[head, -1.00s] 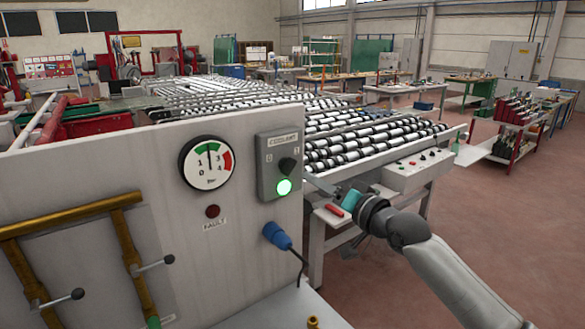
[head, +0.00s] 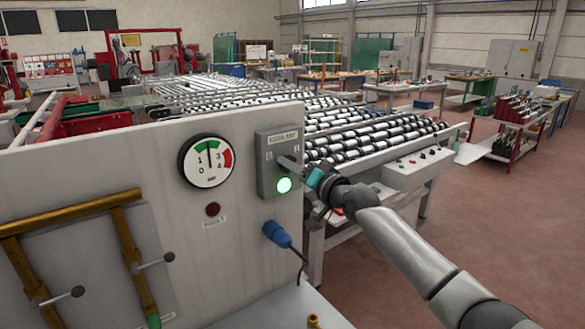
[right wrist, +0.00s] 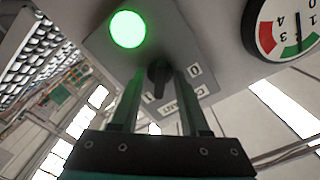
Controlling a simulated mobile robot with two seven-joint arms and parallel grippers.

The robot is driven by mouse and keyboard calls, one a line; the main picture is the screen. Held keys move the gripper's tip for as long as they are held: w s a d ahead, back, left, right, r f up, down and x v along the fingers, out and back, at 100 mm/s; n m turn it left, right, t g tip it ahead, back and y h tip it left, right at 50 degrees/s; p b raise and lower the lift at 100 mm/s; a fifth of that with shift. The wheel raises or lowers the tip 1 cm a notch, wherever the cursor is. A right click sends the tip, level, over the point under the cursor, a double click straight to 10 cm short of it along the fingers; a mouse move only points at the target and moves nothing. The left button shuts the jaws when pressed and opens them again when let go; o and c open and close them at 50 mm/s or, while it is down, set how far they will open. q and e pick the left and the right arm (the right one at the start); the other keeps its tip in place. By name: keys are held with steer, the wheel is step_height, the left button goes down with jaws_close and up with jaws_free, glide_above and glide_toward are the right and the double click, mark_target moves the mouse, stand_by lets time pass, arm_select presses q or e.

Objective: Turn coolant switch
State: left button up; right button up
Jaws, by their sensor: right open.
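The grey coolant switch box (head: 268,178) is on the front of the light grey panel, with a lit green lamp (head: 284,185) below its knob. In the right wrist view the black knob (right wrist: 158,76) shows between the fingers, its lower end toward the "1" mark. My right gripper (head: 291,164) is at the knob, coming from the right. In the right wrist view its open fingers (right wrist: 160,88) lie one on each side of the knob; I cannot tell whether they touch it. In the head view the fingers cover most of the knob. My left gripper is not in view.
A round pressure gauge (head: 206,161) and a dark fault lamp (head: 213,209) are left of the switch. A blue plug (head: 276,233) with a cable sticks out below it. A roller conveyor (head: 370,141) stands behind, with a control box (head: 410,171).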

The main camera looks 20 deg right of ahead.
jaws_close()
stand_by(0.3)
stand_by(0.3)
